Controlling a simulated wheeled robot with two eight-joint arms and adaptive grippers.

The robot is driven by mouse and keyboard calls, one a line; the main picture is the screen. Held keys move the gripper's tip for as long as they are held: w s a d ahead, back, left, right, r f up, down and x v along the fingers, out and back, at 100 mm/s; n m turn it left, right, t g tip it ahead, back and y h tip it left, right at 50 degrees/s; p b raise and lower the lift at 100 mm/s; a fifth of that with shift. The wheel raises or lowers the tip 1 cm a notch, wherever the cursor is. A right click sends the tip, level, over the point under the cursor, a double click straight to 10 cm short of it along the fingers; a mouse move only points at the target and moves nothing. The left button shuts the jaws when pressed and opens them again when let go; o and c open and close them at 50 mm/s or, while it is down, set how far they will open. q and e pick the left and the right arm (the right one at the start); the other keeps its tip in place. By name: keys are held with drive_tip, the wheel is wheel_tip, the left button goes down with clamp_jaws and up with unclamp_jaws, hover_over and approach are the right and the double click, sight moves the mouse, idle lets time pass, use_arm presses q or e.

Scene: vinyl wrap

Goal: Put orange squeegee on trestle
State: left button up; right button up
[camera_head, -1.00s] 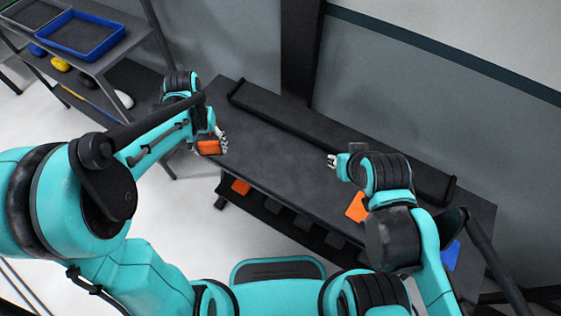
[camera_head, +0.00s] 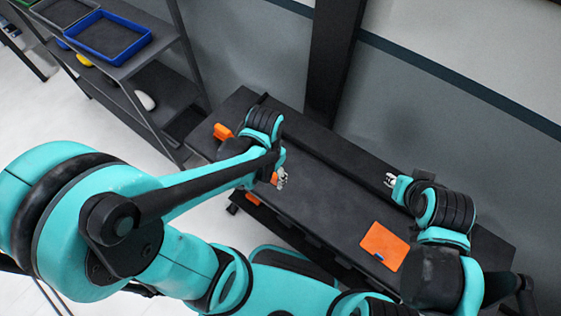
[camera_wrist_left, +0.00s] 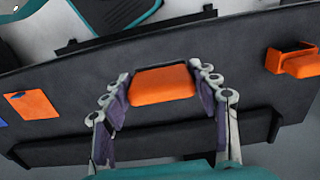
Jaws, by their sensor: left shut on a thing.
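My left gripper (camera_head: 281,179) is over the dark trestle (camera_head: 330,205), shut on the orange squeegee (camera_wrist_left: 163,83). In the left wrist view the squeegee is a rounded orange block between the two purple-padded fingers (camera_wrist_left: 163,108). Only a sliver of it shows in the head view (camera_head: 275,178). Whether it touches the top cannot be told. My right gripper (camera_head: 390,181) is over the right half of the trestle, with nothing seen in it; its finger gap is too small to judge.
A flat orange square (camera_head: 384,246) lies on the trestle's right front. An orange bracket-like piece (camera_head: 222,131) is at its left end. A dark bar (camera_head: 350,164) runs along the back edge. A shelf with a blue tray (camera_head: 108,38) stands at left. The middle top is clear.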

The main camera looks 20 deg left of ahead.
use_arm(q)
drive_tip(key=w+a+f+b, duration=0.1)
drive_tip(key=w+f, duration=0.1)
drive_tip(key=w, duration=0.1)
drive_tip(key=w+a+f+b, duration=0.1)
drive_tip(key=w+a+f, duration=0.1)
drive_tip(key=w, duration=0.1)
drive_tip(key=w+a+f+b, duration=0.1)
drive_tip(key=w+a+f, duration=0.1)
drive_tip(key=w, duration=0.1)
drive_tip(key=shift+w+a+f, duration=0.2)
drive_tip(key=shift+a+f, duration=0.05)
drive_tip(key=shift+f, duration=0.1)
drive_tip(key=shift+f+b, duration=1.15)
drive_tip(key=shift+f, duration=0.85)
drive_tip(key=o, duration=0.6)
drive_tip(key=shift+f, duration=0.2)
drive_tip(key=o, duration=0.4)
drive_tip(key=shift+r, duration=0.1)
